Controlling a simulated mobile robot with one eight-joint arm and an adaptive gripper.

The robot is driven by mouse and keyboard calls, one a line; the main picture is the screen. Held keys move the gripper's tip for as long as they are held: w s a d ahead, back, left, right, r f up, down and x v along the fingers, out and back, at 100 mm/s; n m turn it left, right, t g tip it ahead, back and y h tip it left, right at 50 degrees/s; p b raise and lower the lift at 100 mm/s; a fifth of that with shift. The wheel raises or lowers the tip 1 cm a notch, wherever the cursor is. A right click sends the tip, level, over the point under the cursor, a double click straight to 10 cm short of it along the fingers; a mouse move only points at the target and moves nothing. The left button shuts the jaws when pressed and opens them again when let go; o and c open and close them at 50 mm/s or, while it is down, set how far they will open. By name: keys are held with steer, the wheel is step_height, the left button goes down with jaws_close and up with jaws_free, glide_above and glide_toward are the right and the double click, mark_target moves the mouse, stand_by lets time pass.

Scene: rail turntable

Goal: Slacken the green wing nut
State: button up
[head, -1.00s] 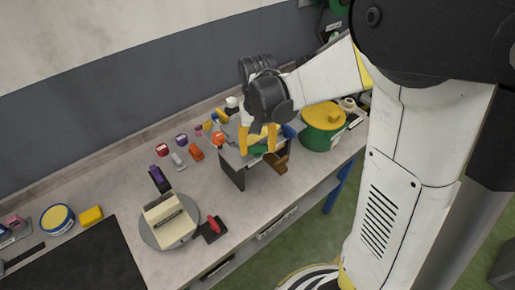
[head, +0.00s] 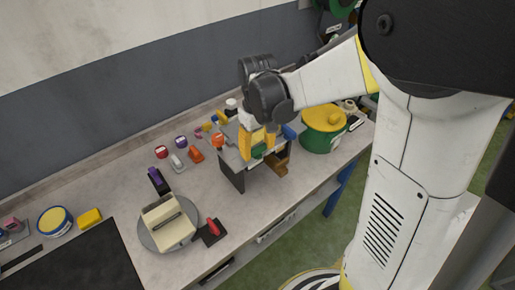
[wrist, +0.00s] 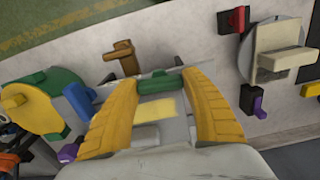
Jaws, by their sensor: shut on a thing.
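The green wing nut (wrist: 160,83) shows between my fingertips in the wrist view, above a grey metal fixture. In the head view a green part of it (head: 259,152) shows low between the yellow fingers. My gripper (head: 257,144) points down over the fixture (head: 232,172) and is shut on the wing nut, one finger at each end. The fingers and wrist hide part of the nut and the fixture's top.
A brown handle (head: 277,167) juts from the fixture's right side. A green drum with a yellow top (head: 323,127) stands close to the right. A turntable with a cream block (head: 168,222) and a red-handled part (head: 213,229) lie left. Bare bench lies in front.

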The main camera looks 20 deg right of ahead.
steer(key=o, duration=1.2)
steer(key=shift+c, duration=0.2)
step_height(320, 180, up, 12)
steer(key=m+t+b, duration=0.1)
steer(key=t+b, duration=0.2)
steer(key=b, duration=0.4)
glide_toward(258, 147)
steer(key=s+f, duration=0.4)
steer(key=s, duration=0.1)
steer(key=s+f+m+t+b, duration=0.2)
steer(key=s+f+t+b, duration=0.2)
steer(key=f, duration=0.3)
steer(key=shift+s+f+b, duration=0.35)
steer(key=shift+s+b, duration=0.2)
steer(key=shift+b, duration=0.25)
